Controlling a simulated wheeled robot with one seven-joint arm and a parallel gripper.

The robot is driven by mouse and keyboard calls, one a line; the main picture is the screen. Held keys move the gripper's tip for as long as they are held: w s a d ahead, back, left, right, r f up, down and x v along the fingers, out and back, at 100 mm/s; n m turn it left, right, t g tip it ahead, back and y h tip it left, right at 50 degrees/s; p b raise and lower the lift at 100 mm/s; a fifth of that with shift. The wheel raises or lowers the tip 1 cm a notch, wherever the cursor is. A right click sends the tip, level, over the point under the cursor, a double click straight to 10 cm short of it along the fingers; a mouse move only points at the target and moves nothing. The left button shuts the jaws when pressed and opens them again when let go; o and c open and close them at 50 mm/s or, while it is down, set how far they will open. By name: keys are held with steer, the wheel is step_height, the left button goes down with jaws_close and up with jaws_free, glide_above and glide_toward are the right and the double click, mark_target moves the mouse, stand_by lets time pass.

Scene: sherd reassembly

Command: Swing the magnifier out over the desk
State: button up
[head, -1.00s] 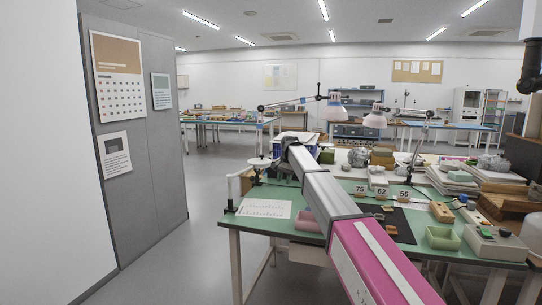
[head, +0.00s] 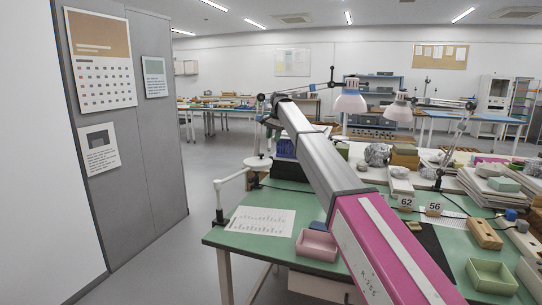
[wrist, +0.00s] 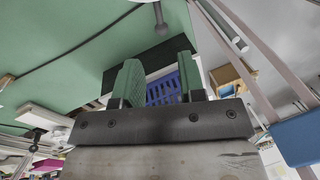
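What looks like the magnifier shows in the head view as a white round head (head: 258,163) on a white jointed arm (head: 234,178). Its arm rises from a post (head: 219,207) at the left edge of the green desk (head: 228,240). The head looks nearly edge-on, near the desk's far left corner. My gripper is mostly hidden behind my own arm in the head view, up and slightly right of the magnifier's head. In the wrist view my gripper (wrist: 160,82) is open, its green-padded fingers apart with nothing held between them. I cannot pick out the magnifier for certain there.
A blue basket (wrist: 163,88) shows beyond the fingers. Two desk lamps (head: 349,97) stand over the desk's back. A printed sheet (head: 262,221), a pink tray (head: 317,245) and a green tray (head: 492,276) lie on the desk. A grey partition (head: 150,190) stands left, with open floor between.

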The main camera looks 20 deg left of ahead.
mark_target(270, 158)
steer(key=f, duration=0.3)
steer(key=a+f, duration=0.1)
steer(key=f, duration=0.6)
steer(key=shift+w+a, duration=0.3)
steer(key=shift+a, duration=0.1)
jaws_close()
steer(key=shift+d, duration=0.1)
